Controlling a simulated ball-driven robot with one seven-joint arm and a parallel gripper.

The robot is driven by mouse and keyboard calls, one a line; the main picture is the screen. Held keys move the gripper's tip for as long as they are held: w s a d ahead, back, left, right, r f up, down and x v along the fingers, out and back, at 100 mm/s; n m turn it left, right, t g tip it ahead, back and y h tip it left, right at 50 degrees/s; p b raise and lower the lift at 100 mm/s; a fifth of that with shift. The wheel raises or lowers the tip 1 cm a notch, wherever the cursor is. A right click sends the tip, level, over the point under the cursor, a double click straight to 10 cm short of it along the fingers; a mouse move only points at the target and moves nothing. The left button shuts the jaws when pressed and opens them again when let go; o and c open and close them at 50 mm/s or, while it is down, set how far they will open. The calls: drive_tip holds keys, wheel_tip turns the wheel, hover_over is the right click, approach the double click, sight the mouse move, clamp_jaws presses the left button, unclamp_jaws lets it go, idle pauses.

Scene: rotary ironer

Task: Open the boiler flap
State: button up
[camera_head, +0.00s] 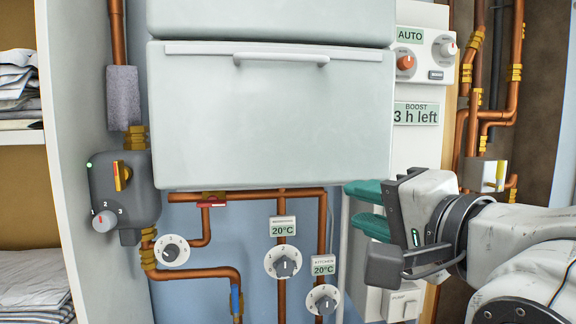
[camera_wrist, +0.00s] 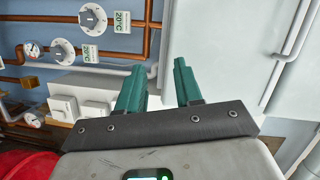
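The boiler flap (camera_head: 270,120) is the large pale panel on the boiler front in the head view, and it appears shut. Its handle (camera_head: 281,59) is a horizontal bar near the flap's upper edge. In the wrist view the flap (camera_wrist: 225,50) fills the upper right, turned sideways, with the handle (camera_wrist: 297,30) near the right edge. My gripper (camera_head: 366,208) is near the flap's lower right corner, well below the handle. Its two teal fingers stand apart with nothing between them, as the wrist view of the gripper (camera_wrist: 158,85) shows. Nothing hides the handle in the head view.
Copper pipes (camera_head: 205,272) and thermostat dials (camera_head: 283,262) lie below the boiler. A control panel (camera_head: 425,55) is right of the flap, with more pipes beyond. A grey valve box (camera_head: 125,190) and shelves with folded linen (camera_head: 25,280) stand left. The flap's front looks clear.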

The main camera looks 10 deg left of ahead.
sight(284, 58)
drive_tip(key=s+a+r+t+y+p, duration=0.1)
drive_tip(key=s+a+r+y, duration=0.15)
drive_tip(key=r, duration=0.55)
drive_tip(key=s+a+r+y+p, duration=0.1)
drive_tip(key=s+r, duration=0.2)
drive_tip(key=r, duration=0.5)
drive_tip(key=shift+m, duration=0.3)
drive_tip(key=p+x, duration=0.1)
drive_tip(key=x, duration=0.5)
drive_tip(key=p+x, duration=0.1)
drive_tip(key=x, duration=0.2)
drive_tip(key=shift+r+p, duration=0.3)
drive_tip(key=shift+x, duration=0.85)
drive_tip(key=shift+f, duration=0.1)
clamp_jaws()
